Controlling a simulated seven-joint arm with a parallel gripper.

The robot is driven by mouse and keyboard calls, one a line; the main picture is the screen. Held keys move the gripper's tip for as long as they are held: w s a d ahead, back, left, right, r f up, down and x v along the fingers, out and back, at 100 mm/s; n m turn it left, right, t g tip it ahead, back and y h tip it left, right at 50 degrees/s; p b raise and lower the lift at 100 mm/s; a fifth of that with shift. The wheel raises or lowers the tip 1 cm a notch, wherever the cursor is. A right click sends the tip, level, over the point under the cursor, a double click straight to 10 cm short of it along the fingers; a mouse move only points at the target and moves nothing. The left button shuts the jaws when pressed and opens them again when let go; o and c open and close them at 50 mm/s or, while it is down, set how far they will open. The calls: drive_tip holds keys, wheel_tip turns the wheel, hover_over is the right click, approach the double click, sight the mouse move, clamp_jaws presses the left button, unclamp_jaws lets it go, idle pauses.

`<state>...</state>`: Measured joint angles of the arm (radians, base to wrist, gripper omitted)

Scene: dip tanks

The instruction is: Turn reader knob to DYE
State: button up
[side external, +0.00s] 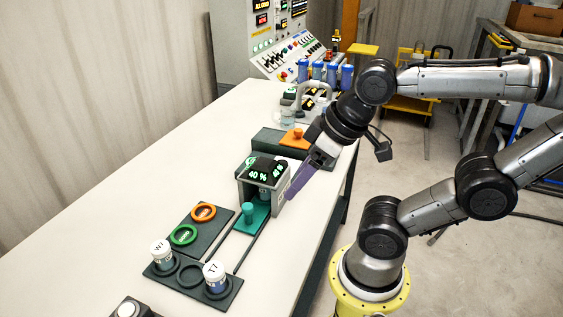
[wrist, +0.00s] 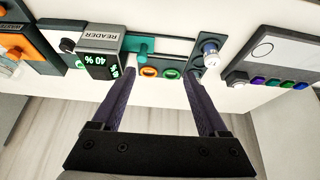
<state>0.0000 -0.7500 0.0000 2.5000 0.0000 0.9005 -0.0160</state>
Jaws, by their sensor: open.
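The reader (side external: 264,186) is a grey box with a tilted black display showing a green 40 %. The reader also shows in the wrist view (wrist: 101,41), with its READER label on top. A dark round knob (wrist: 67,45) sits beside the reader in the wrist view. I cannot read its setting or any DYE mark, and it is hidden in the side view. My gripper (side external: 291,192) has purple fingers beside the reader on its right. In the wrist view my gripper (wrist: 160,79) is open with nothing between its fingers.
A teal handle (side external: 248,211) stands in front of the reader. A dark block with an orange top (side external: 297,138) stands behind. The table's left side is clear.

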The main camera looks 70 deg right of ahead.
drive_tip(key=w+d+r+n+g+h, duration=0.3)
drive_tip(key=w+d+r+n+g, duration=0.1)
drive_tip(key=w+d+r+n, duration=0.45)
drive_tip(key=w+d+f+n+g, duration=0.1)
drive_tip(key=w+d+f+g, duration=0.1)
drive_tip(key=w+d+f, duration=0.45)
drive_tip(key=d+f+g, duration=0.1)
drive_tip(key=d+f, duration=0.2)
drive_tip(key=f, duration=0.3)
drive_tip(key=d+f+g, duration=0.1)
drive_tip(key=d+f, duration=0.3)
drive_tip(key=f, duration=0.2)
drive_tip(key=d+f, duration=0.3)
drive_tip(key=f, duration=0.3)
drive_tip(key=shift+s+d+f+m+g, duration=0.1)
drive_tip(key=shift+d+f+m+g, duration=0.05)
drive_tip(key=shift+d+m+g, duration=0.25)
clamp_jaws()
